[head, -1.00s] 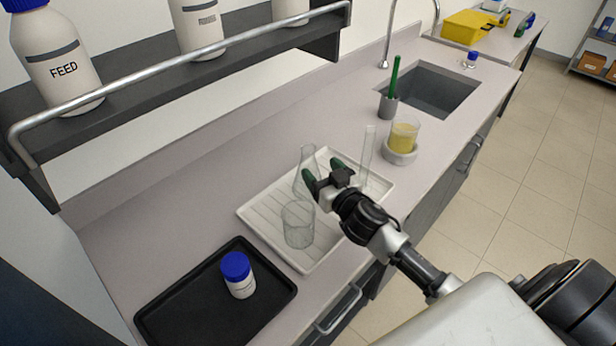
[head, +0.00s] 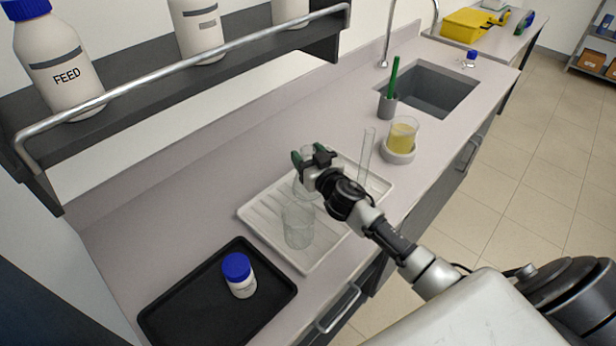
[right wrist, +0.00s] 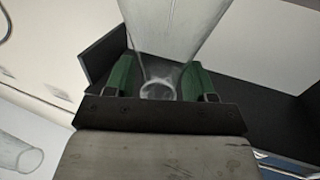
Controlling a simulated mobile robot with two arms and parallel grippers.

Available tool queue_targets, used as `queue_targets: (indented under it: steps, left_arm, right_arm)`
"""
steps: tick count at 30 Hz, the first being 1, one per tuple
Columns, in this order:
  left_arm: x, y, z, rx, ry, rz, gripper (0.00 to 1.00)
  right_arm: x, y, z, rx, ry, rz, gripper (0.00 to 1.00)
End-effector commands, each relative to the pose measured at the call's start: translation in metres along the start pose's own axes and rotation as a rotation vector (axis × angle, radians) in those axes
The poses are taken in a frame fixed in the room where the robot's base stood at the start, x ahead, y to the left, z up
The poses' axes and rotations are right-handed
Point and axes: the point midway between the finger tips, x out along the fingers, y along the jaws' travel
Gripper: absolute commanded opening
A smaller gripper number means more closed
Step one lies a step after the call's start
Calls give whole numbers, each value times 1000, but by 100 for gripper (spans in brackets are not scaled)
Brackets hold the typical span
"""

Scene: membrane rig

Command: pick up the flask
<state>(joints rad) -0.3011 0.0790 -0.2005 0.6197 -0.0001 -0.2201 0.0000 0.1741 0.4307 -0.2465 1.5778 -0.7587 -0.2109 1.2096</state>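The clear glass flask (head: 302,190) stands on the white ribbed tray (head: 262,222), partly hidden by my right gripper (head: 308,155) in the head view. That gripper is at the flask's top with its green fingers apart. In the right wrist view, the flask (right wrist: 175,30) points its round mouth toward the palm, and its neck lies between the two fingers (right wrist: 160,76). The fingers look open around the neck; I cannot tell whether either touches the glass. My left gripper is not in view.
A clear beaker (head: 298,226) stands close in front of the flask. A glass cylinder (head: 366,157) stands to its right, near a beaker of yellow liquid (head: 402,136). A black tray (head: 190,310) holds a blue-capped jar (head: 240,275). A shelf rail (head: 180,72) runs behind.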

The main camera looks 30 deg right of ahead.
Motion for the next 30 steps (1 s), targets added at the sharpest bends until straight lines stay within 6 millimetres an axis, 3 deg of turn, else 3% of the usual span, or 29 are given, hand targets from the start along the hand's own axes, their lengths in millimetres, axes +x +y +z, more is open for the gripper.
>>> queue_targets:
  steps: [1, 10, 20, 30]
  left_arm:
    - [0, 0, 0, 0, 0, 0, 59]
    - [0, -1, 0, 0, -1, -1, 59]
    - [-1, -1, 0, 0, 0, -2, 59]
    - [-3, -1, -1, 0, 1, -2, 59]
  right_arm:
    - [0, 0, 0, 0, 0, 0, 47]
    - [0, 0, 0, 0, 0, 1, 1]
    - [0, 1, -4, -1, 2, 1, 0]
    - [-6, 3, -45, -4, 2, -1, 0]
